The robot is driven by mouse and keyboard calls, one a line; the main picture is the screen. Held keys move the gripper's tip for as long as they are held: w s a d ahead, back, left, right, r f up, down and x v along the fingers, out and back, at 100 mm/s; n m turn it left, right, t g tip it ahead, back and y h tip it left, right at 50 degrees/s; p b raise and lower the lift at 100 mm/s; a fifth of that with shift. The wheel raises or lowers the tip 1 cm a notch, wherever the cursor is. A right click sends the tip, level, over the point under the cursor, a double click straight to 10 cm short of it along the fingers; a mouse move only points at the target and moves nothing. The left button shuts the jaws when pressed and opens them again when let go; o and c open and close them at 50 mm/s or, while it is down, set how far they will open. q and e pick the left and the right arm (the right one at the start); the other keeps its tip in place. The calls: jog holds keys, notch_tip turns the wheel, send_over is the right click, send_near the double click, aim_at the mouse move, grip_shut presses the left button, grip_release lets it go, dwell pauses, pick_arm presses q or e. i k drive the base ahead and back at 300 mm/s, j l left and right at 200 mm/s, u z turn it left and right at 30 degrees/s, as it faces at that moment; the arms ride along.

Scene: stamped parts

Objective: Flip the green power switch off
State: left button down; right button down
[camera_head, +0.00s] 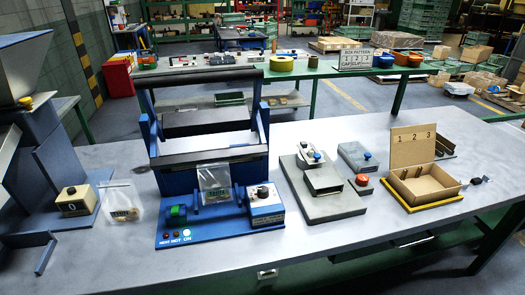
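The green power switch (177,212) sits at the front left of the blue base of a bag sealer (215,180). Which way its rocker is tipped is too small to tell. A clear bag (215,187) with a label hangs at the sealer's front, right of the switch. Neither of my grippers is in view.
A tan box with a black knob (75,199) and a clear bag (121,203) lie left of the sealer. A grey press fixture (325,180) and a cardboard box (425,187) stand to the right. The table's front strip (330,245) is clear.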

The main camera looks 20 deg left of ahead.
aim_at(175, 209)
jog(key=u, duration=1.35)
jog(key=i+j, duration=0.1)
jog(key=j, duration=0.65)
jog(key=i+u, duration=0.05)
